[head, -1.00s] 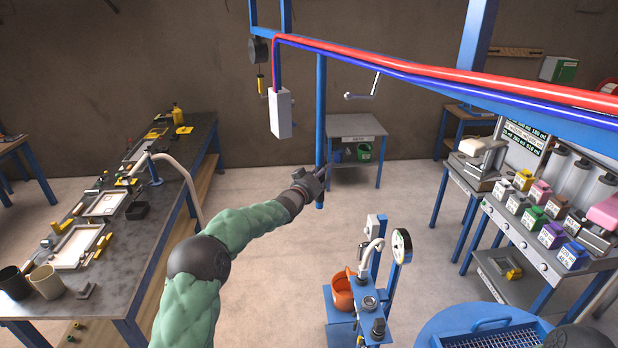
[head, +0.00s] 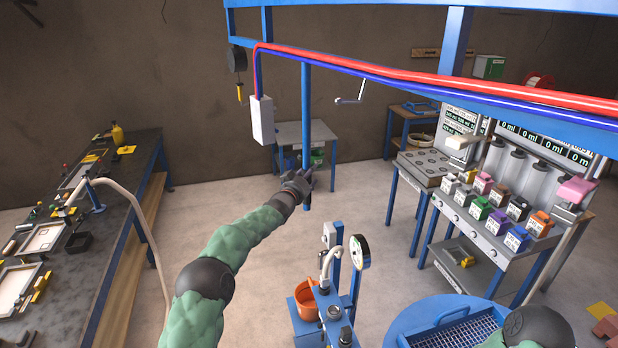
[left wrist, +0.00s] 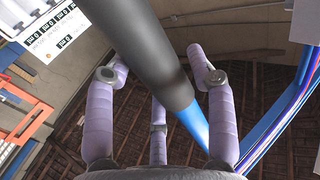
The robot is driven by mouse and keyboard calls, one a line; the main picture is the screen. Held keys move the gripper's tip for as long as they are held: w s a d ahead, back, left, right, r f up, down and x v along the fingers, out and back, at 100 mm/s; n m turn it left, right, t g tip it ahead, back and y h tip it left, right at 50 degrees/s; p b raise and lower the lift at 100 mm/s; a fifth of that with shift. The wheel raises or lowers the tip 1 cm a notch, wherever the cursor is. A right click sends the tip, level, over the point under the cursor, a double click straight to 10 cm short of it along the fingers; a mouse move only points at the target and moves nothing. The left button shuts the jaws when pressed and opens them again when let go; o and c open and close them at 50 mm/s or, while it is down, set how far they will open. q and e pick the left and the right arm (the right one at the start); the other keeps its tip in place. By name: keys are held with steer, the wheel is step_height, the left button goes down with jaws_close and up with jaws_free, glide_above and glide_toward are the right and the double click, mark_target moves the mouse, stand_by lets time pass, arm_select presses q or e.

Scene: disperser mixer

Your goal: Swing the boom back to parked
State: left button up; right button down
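The boom is a blue overhead beam (head: 400,87) with red and blue hoses along it. A blue pole (head: 306,120) hangs from it. My left gripper (head: 303,181) is at the lower part of this pole. In the left wrist view, a thick black grip (left wrist: 150,55) with a blue rod (left wrist: 196,122) at its end runs between the spread fingers of my left gripper (left wrist: 158,90). The fingers do not look closed around it; contact cannot be made out. My right gripper is not in view.
A mixer stand with a round gauge (head: 359,251) and an orange bucket (head: 307,298) stand below the boom. A white box (head: 262,121) hangs at its left end. A dark workbench (head: 125,190) is at left, a dosing bench (head: 480,235) at right.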

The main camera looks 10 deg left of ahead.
arm_select(q)
steer(key=shift+o, duration=0.3)
steer(key=shift+w+d+f, duration=0.1)
steer(key=shift+w+f, duration=0.05)
steer(key=v, duration=1.2)
steer(key=shift+f, duration=0.1)
steer(key=shift+c, duration=0.3)
